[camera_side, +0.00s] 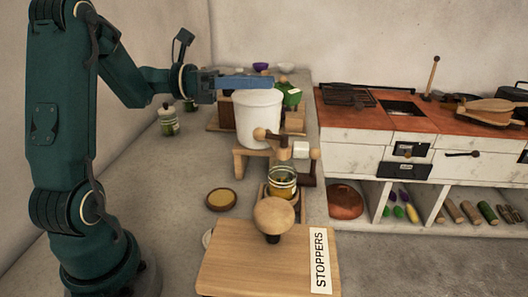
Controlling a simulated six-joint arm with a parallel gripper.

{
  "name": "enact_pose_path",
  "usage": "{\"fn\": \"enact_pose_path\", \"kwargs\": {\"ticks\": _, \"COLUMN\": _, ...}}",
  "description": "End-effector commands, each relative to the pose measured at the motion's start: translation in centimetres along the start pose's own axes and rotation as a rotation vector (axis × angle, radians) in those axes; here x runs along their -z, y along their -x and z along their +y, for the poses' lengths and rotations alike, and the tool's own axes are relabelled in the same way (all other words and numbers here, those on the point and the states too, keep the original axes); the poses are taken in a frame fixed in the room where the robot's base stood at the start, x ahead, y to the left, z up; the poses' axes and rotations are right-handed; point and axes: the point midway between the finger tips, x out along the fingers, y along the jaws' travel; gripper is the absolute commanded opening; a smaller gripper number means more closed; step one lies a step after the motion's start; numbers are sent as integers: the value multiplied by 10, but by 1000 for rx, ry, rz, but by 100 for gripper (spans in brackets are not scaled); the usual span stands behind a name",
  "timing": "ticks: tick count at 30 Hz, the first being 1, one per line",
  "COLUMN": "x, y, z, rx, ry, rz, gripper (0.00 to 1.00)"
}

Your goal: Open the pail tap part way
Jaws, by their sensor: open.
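The white pail (257,122) stands upright on a small wooden stand (239,161). A wooden tap (270,138) with a dark round knob sits low on the pail's front right side. How far the tap is turned I cannot tell. A glass jar (282,184) with yellowish contents stands below and in front of the tap. My gripper (268,82) is open, with its blue fingers level across the pail's top, above and behind the tap. Nothing shows between the fingers, and the gap between them is hard to see from here.
A wooden board labelled STOPPERS (235,269) lies in front, with a large round-topped stopper (274,215) at its back edge. A small round dish (221,199) lies left of the jar. A green container (291,97) stands behind the pail. The counter left of the pail is mostly clear.

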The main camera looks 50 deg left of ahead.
Motion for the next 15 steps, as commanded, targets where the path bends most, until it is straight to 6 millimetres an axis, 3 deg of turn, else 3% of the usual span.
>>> {"fn": "enact_pose_path", "kwargs": {"ticks": 1, "x": 18, "y": -2, "z": 1, "rx": 9, "ry": 12, "rz": 5, "gripper": 62}}
{"fn": "enact_pose_path", "kwargs": {"ticks": 9, "x": 80, "y": -2, "z": 13, "rx": 12, "ry": 0, "rz": 8, "gripper": 62}}
{"fn": "enact_pose_path", "kwargs": {"ticks": 15, "x": 104, "y": -2, "z": 18, "rx": 14, "ry": -11, "rz": 8, "gripper": 62}}
